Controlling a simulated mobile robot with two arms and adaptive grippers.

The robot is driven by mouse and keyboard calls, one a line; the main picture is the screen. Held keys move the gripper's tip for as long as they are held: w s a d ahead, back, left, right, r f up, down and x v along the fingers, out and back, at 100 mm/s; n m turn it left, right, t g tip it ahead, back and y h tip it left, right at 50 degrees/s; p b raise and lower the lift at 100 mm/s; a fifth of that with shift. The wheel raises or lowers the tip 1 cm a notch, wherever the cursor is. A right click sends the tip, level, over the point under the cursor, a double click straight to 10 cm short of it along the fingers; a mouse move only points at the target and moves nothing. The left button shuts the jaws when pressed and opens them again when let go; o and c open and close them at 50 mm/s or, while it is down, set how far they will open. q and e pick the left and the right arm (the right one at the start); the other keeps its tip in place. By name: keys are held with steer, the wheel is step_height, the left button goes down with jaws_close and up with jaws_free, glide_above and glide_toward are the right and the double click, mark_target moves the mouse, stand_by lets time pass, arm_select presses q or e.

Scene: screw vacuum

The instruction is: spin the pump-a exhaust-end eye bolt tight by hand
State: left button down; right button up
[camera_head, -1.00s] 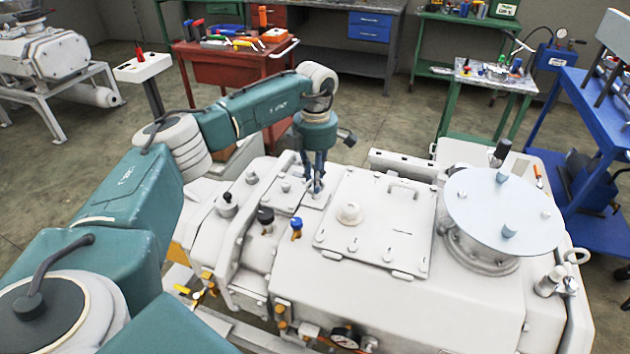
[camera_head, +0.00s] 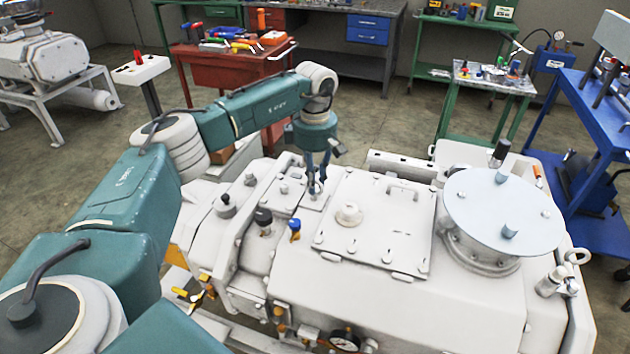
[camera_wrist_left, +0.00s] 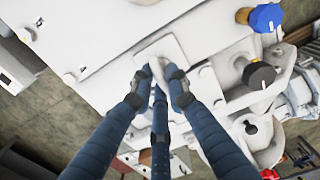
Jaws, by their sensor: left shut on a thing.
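The pale eye bolt (camera_wrist_left: 157,70) stands on a small square plate on top of the white pump (camera_head: 400,290). It shows between my fingertips in the left wrist view, partly covered by them. My left gripper (camera_head: 317,190) points straight down from above and is shut on the eye bolt; in the left wrist view its dark blue fingers (camera_wrist_left: 158,88) close on it from both sides. The bolt's thread and seat are hidden, so I cannot tell how far in it sits. My right gripper is in neither view.
A bolted cover plate with a domed knob (camera_head: 348,215) lies right of the gripper. A blue-capped fitting (camera_head: 295,228) and a black-capped one (camera_head: 263,218) stand close in front. A round flange disc (camera_head: 503,212) and another ring (camera_head: 577,256) are at the pump's right end.

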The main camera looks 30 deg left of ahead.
arm_select(q)
steer(key=shift+w+a+r, duration=0.2)
steer(key=shift+r, duration=0.15)
steer(key=c, duration=1.7)
jaws_free()
steer(key=shift+o, duration=0.2)
steer(key=shift+s+f, duration=0.1)
steer(key=shift+s, duration=0.05)
step_height(320, 180, up, 12)
